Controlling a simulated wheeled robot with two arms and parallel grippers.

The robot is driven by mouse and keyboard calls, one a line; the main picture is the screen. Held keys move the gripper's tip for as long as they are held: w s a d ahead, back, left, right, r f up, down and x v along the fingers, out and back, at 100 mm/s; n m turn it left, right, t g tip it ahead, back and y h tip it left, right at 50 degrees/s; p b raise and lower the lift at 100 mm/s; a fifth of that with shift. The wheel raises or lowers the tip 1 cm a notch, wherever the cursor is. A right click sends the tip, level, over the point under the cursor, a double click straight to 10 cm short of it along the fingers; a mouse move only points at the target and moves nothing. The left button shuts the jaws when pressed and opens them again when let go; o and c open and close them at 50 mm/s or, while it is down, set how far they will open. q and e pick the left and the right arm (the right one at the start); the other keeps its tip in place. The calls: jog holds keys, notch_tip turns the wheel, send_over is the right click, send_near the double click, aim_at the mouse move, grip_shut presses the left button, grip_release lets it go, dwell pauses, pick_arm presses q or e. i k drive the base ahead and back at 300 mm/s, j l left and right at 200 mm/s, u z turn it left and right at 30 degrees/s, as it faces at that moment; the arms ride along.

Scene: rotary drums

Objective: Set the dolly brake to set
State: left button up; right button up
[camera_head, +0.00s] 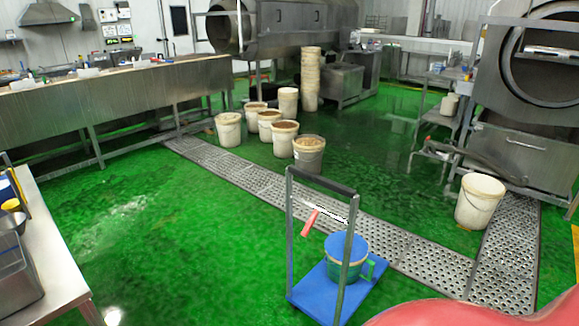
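The dolly stands on the green floor at the lower middle of the head view. It has a blue platform (312,292) and an upright grey frame with a black handle bar (320,180). A red lever (310,221) sits between the frame's posts and slants down to the left; I take it for the brake. A thin pale bar (326,213) lies beside its upper end. I cannot read any brake marking. A teal bucket with a blue lid (346,247) stands on the platform, partly behind the right post. Neither of my grippers is in view.
A perforated drain grating (250,178) crosses the floor behind the dolly. Several white buckets stand beyond it, and one white bucket (480,202) is at the right. A metal table (50,250) is at the left edge. Green floor left of the dolly is clear.

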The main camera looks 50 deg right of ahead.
aim_at(313, 217)
jog(key=z, duration=1.6)
